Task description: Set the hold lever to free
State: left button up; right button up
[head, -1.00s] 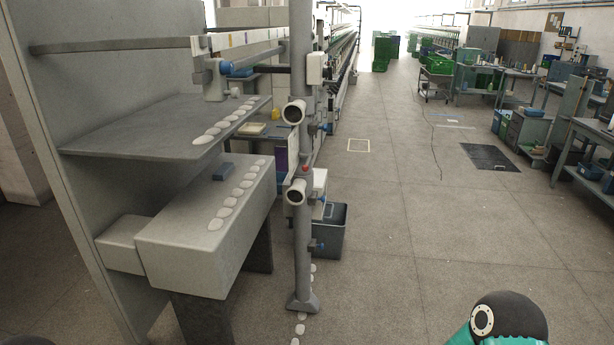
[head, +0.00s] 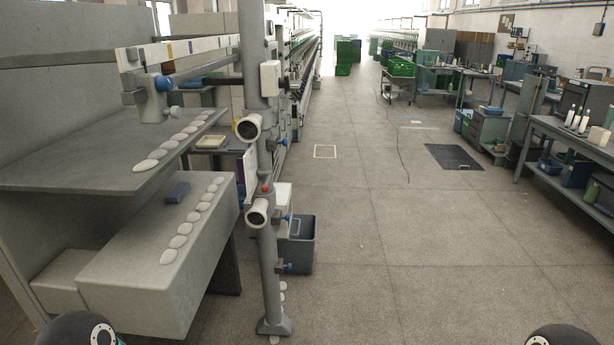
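The cone winder's grey post (head: 256,60) stands left of centre. Small blue-tipped parts stick out from the post's right side at upper (head: 280,142), middle (head: 285,218) and lower (head: 284,267) heights. A blue part (head: 163,84) sits on the rail at upper left. A red knob (head: 265,188) is on the post between two round dark-faced white fittings. I cannot tell which of these is the hold lever, nor its setting. Only dark rounded parts of my arms show at the bottom edge; both grippers are out of view.
A grey shelf (head: 100,165) and a pale box-shaped housing (head: 150,270) carry rows of white oval pieces at left. A grey bin (head: 301,250) stands behind the post. The aisle floor (head: 430,240) is open, with benches (head: 575,140) along the right.

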aim_at(270, 174)
jog(key=i, duration=1.15)
jog(key=u, duration=0.55)
